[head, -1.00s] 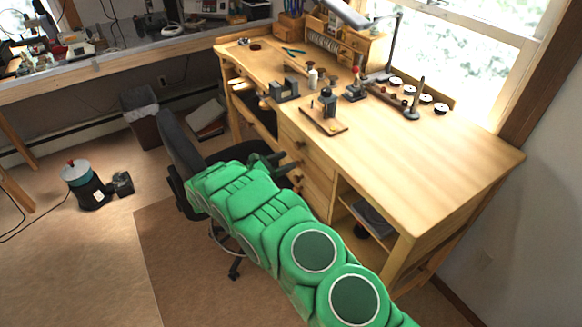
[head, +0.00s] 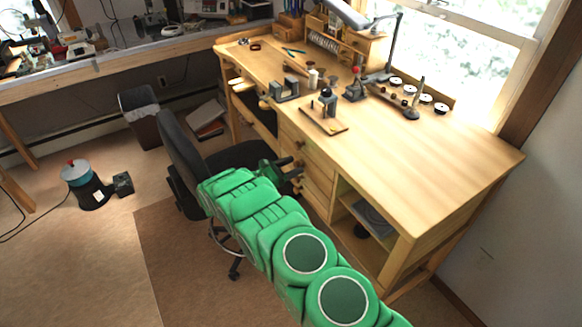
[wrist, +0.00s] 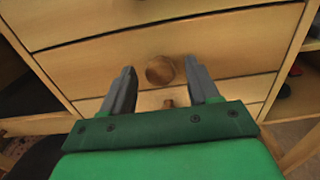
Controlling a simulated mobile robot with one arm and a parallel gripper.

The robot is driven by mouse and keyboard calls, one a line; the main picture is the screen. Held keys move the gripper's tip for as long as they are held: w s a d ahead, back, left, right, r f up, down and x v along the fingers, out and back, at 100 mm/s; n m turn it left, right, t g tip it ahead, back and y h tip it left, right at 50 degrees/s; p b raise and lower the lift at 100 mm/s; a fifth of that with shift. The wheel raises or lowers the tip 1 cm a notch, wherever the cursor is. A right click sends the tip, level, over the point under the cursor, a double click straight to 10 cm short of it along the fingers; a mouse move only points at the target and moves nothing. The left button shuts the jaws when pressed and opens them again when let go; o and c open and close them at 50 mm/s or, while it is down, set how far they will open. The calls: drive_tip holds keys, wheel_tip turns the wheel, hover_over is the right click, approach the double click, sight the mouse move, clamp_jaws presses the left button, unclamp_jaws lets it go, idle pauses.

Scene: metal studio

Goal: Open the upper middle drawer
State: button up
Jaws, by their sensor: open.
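The wooden workbench has a stack of drawers with round knobs below its top. In the wrist view, a closed drawer front (wrist: 220,58) with a round wooden knob (wrist: 160,70) faces me. Another drawer front (wrist: 110,22) lies above it, and a lower knob (wrist: 168,103) shows below. I cannot tell for certain which is the upper middle drawer. My gripper (wrist: 160,74) is open and empty, its fingers appearing either side of the round knob; contact cannot be seen. In the head view my gripper (head: 285,168) is beside the drawer stack (head: 316,172), partly covering it.
A dark office chair (head: 182,150) stands close left of my arm. An open shelf (head: 372,218) is right of the drawers. Tools and small blocks stand on the workbench top (head: 430,140). A bin (head: 140,110) stands behind the chair.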

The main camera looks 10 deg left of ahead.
clamp_jaws()
drive_tip(key=v, duration=0.4)
drive_tip(key=shift+s+a, duration=0.25)
drive_tip(key=shift+a, duration=0.05)
idle(0.3)
unclamp_jaws()
